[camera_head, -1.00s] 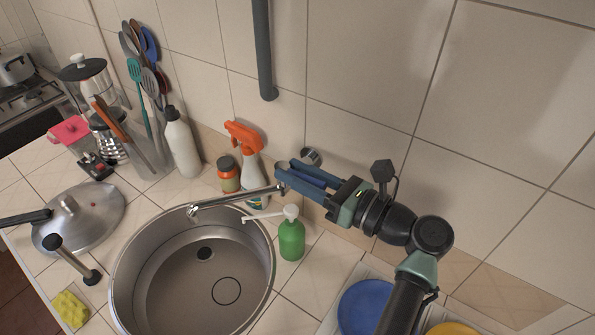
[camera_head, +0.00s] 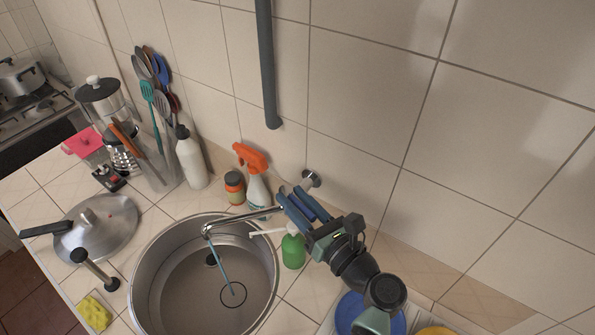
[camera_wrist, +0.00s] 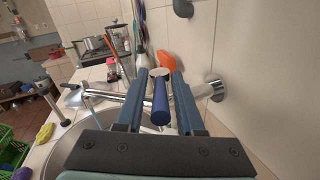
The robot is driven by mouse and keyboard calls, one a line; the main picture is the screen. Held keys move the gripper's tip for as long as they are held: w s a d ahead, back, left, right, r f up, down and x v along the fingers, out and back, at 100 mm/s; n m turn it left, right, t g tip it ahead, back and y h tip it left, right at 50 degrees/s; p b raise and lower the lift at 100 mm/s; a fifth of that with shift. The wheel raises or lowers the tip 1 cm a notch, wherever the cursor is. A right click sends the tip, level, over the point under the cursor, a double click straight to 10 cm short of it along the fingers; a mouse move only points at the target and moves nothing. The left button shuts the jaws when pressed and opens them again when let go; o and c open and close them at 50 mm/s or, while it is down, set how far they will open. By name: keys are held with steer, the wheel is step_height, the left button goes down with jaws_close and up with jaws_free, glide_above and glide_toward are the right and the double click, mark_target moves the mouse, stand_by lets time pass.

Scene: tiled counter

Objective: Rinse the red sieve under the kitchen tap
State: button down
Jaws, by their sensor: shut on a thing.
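The silver tap (camera_head: 240,217) runs from the wall, its spout over the round steel sink (camera_head: 137,290). A thin bluish stream of water (camera_head: 222,268) falls from the spout into the basin. My gripper (camera_head: 290,198) is at the tap's wall end, shut on a dark blue tap handle. This handle (camera_wrist: 160,103) shows between the fingers in the wrist view. A pinkish-red thing (camera_head: 84,142) sits on the counter at the far left; I cannot tell whether it is the sieve. No sieve shows in the basin.
A green soap pump (camera_head: 293,252) stands close below my gripper. An orange-topped spray bottle (camera_head: 255,180), a jar (camera_head: 234,188) and a white bottle (camera_head: 191,160) stand behind the sink. A pot lid (camera_head: 100,230) and yellow sponge (camera_head: 95,313) lie left. A blue plate (camera_head: 352,308) is right.

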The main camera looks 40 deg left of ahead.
steer(key=shift+s+r+m+t+p, duration=0.1)
steer(key=shift+r+m+t+p, duration=0.05)
steer(key=shift+m+t+p, duration=0.35)
steer(key=c, duration=0.8)
jaws_free()
steer(key=shift+c, duration=0.2)
steer(key=b+v, duration=0.3)
steer(key=v, duration=1)
steer(key=shift+b, duration=0.35)
steer(key=shift+s+a+r, duration=0.1)
steer(key=shift+r, duration=0.05)
